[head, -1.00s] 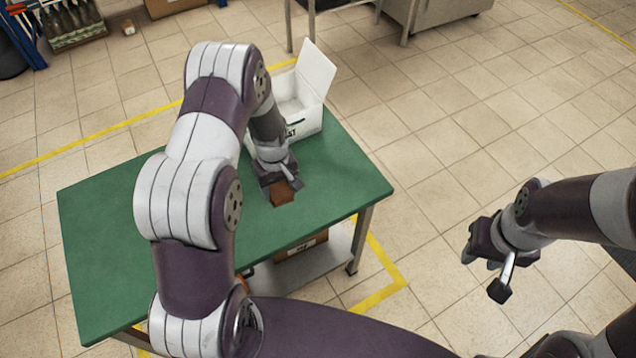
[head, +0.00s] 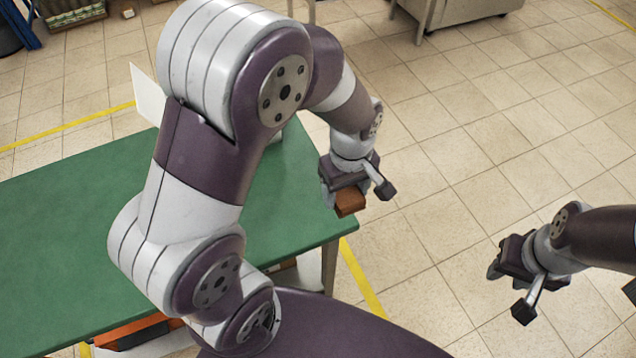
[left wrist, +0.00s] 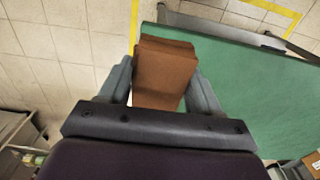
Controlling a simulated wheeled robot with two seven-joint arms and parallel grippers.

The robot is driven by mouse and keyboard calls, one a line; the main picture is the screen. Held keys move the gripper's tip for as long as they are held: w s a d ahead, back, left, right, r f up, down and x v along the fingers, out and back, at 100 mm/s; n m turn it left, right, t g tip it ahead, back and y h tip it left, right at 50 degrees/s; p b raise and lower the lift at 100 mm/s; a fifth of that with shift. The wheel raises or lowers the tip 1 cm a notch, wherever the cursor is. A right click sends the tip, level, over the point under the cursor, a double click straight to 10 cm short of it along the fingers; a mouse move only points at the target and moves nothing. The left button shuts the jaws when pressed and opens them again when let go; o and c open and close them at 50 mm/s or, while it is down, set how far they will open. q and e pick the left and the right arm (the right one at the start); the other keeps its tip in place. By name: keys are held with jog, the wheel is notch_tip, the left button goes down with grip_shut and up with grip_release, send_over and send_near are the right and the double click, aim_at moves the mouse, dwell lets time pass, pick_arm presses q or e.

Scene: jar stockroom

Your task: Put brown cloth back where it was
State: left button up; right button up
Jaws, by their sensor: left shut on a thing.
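The brown cloth (head: 349,202) is a folded, block-like piece. My left gripper (head: 346,192) is shut on it and holds it up near the right edge of the green table (head: 60,205) in the head view. In the left wrist view the cloth (left wrist: 164,72) sits between the two fingers of my left gripper (left wrist: 165,88), with the green table top (left wrist: 250,95) below and to the right. My right gripper (head: 499,262) is over the tiled floor at the right; its fingers are too small and turned away to tell their state.
A white box flap (head: 147,95) shows behind my left arm; the rest of the box is mostly hidden. An orange-brown item (head: 135,333) is low at the table's front. A grey cabinet (head: 455,12) stands at the back. The floor between my grippers is clear.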

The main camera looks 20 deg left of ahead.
pick_arm(q)
jog(key=b, duration=0.1)
send_over(309, 197)
notch_tip(309, 197, down, 6)
jog(key=shift+w+f, duration=0.1)
jog(key=shift+a+f, duration=0.1)
jog(key=shift+f, duration=0.2)
notch_tip(309, 197, down, 3)
jog(key=shift+r+b, duration=0.1)
jog(key=shift+b, duration=0.3)
jog(key=shift+f, duration=0.3)
jog(key=shift+f, duration=0.1)
jog(key=o, duration=1)
